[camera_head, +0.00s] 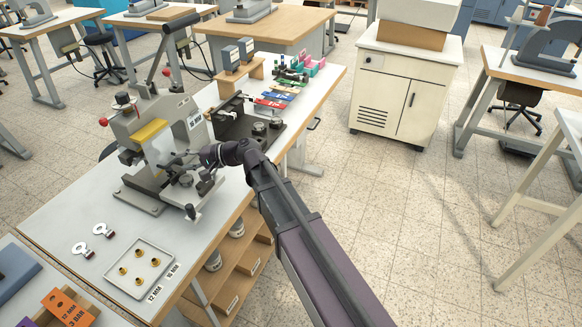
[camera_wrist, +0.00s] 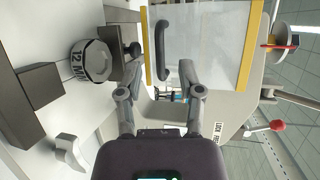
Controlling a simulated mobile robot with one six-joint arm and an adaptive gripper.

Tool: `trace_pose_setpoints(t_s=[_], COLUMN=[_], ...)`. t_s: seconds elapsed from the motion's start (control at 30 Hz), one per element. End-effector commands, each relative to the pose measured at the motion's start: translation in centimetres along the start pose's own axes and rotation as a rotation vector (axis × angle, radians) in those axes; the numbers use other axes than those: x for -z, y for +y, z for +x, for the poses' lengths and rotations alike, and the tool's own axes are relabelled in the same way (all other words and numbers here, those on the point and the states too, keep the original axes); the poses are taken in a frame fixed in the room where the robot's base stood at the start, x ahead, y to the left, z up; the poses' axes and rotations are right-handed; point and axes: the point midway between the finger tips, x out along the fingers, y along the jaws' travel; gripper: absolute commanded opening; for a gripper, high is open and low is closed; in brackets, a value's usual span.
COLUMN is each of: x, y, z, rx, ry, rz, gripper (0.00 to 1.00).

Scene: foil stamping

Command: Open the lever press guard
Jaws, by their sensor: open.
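The lever press (camera_head: 135,125) is a grey machine with a tall black lever, standing on the near left workbench. In the wrist view its guard (camera_wrist: 208,50) is a clear panel with yellow edges and a black bar handle (camera_wrist: 162,48). The panel stands across the front of the press, so the guard looks shut. My gripper (camera_wrist: 160,74) is open, with its fingers on either side of the lower end of the handle in the wrist view. I cannot tell whether they touch it. In the head view my gripper (camera_head: 190,168) is at the front of the press.
A tray (camera_head: 118,277) with several brass pieces lies at the bench's near end, beside two small keyed tags (camera_head: 83,249). A dark fixture (camera_head: 245,122) stands right of the press. A round "12 MM" piece (camera_wrist: 92,60) sits close left of my fingers in the wrist view.

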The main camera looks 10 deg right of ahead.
Motion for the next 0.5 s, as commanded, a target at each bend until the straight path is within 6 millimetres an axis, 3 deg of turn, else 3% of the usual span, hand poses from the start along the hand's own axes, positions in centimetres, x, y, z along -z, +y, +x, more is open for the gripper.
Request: trace_pose_setpoints(t_s=[0.5], x=[-0.1], y=[-0.1], z=[-7.3], rx=[-0.001], ry=[0.001], rz=[0.001], gripper=[0.48])
